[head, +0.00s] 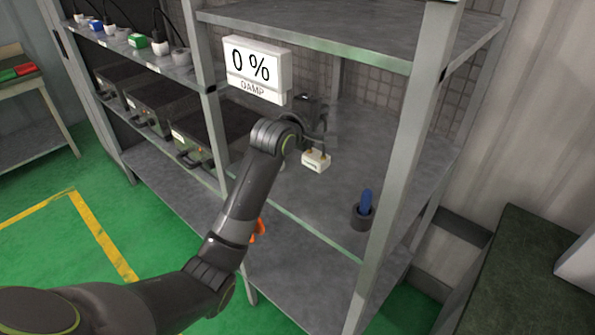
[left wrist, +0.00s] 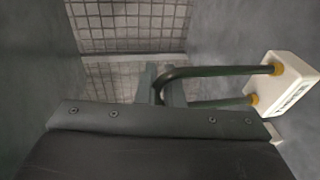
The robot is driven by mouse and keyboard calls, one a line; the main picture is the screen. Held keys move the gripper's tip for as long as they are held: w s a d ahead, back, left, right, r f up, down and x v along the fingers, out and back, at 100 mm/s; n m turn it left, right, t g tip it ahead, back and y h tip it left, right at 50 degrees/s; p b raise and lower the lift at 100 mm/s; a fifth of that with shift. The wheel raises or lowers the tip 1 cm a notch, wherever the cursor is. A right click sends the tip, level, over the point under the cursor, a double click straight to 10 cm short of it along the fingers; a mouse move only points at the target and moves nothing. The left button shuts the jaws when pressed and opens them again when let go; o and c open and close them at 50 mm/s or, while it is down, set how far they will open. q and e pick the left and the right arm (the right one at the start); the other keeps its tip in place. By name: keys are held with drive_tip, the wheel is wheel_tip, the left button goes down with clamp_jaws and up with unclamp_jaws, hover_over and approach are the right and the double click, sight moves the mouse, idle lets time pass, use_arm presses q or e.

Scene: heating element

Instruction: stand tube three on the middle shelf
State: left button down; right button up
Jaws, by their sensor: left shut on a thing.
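A heating tube is a dark U-shaped rod on a white labelled block (head: 316,161) with yellowish collars. In the left wrist view the rod (left wrist: 215,72) runs right from its bend to the white block (left wrist: 289,82). My left gripper (head: 318,126) is shut on the rod near the bend; its fingers also show in the left wrist view (left wrist: 166,88). In the head view the block hangs below the gripper, over the middle shelf (head: 300,200). I cannot tell whether it touches the shelf. I cannot read the tube's number. My right gripper is not in view.
A blue thing stands in a dark round holder (head: 361,215) at the shelf's front right. Dark boxes (head: 195,125) stand on the left. A "0 % DAMP" sign (head: 257,69) and a grey post (head: 405,150) flank the bay. An orange thing (head: 258,230) is partly behind my arm.

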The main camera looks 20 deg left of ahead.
use_arm(q)
hover_over(319, 151)
wheel_tip(319, 151, down, 5)
drive_tip(key=shift+r+p, duration=0.15)
drive_tip(key=shift+p, duration=0.3)
drive_tip(key=shift+f+p, duration=0.3)
drive_tip(key=shift+f, duration=2.2)
drive_tip(key=c, duration=1.6)
unclamp_jaws()
drive_tip(key=shift+o, duration=0.2)
drive_tip(key=shift+s, duration=0.1)
drive_tip(key=b+v, duration=0.1)
drive_tip(key=v, duration=1.1)
